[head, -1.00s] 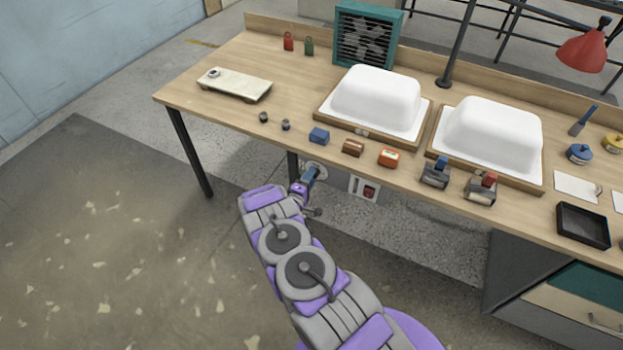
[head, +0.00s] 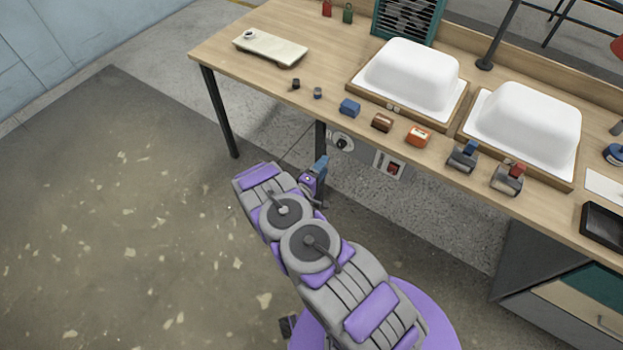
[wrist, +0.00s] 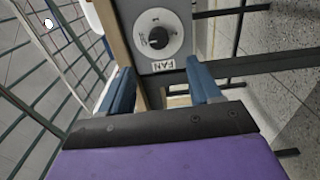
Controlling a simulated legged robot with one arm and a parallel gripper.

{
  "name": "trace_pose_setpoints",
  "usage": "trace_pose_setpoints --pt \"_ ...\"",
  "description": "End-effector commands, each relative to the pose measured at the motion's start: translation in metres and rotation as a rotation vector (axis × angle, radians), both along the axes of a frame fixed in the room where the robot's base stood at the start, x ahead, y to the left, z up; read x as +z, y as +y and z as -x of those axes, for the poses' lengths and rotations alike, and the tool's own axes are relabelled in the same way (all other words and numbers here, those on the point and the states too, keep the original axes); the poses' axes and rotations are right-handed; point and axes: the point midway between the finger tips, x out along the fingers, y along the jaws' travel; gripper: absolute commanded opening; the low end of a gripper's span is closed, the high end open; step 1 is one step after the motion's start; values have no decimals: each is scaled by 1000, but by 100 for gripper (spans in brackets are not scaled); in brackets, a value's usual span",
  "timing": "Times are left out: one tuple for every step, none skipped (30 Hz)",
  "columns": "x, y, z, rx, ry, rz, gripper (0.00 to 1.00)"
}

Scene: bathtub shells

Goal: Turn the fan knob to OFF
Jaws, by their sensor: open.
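The fan knob shows in the wrist view (wrist: 158,38) as a pale round dial with a dark centre grip, on a grey panel. A FAN label (wrist: 163,66) reads upside down beside it. In the head view the knob (head: 343,143) sits under the table's front edge. My gripper (wrist: 158,84) is open and empty, its two blue fingers apart, with the knob ahead of the gap and not touched. In the head view my gripper (head: 321,166) is just lower left of the knob. I cannot read the dial's marks.
A red switch on a white plate (head: 391,167) is right of the knob. The wooden table (head: 225,50) above holds two white tub shells (head: 411,72), several small blocks and a green fan (head: 405,22). A dark table leg (head: 320,140) stands beside the knob. Floor at left is clear.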

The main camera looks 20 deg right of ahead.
Motion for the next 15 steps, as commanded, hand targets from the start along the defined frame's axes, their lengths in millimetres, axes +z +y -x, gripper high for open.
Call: trace_pose_setpoints --pt "1 11 7 5 2 2 63" --pt "1 16 10 5 2 1 63" --pt "1 22 15 5 1 1 63" --pt "1 27 18 4 0 1 63" --pt "1 31 21 5 0 0 63" --pt "1 35 26 4 0 1 63" --pt "1 39 28 5 0 1 63" --pt "0 42 30 5 1 1 63" --pt "0 45 33 4 0 0 63" --pt "0 48 35 4 0 0 63" --pt "0 49 36 4 0 0 63" --pt "0 51 38 3 0 0 63" --pt "0 53 39 2 0 0 63" --pt "0 53 40 2 -1 -1 63" --pt "-1 54 41 2 -1 -1 63"
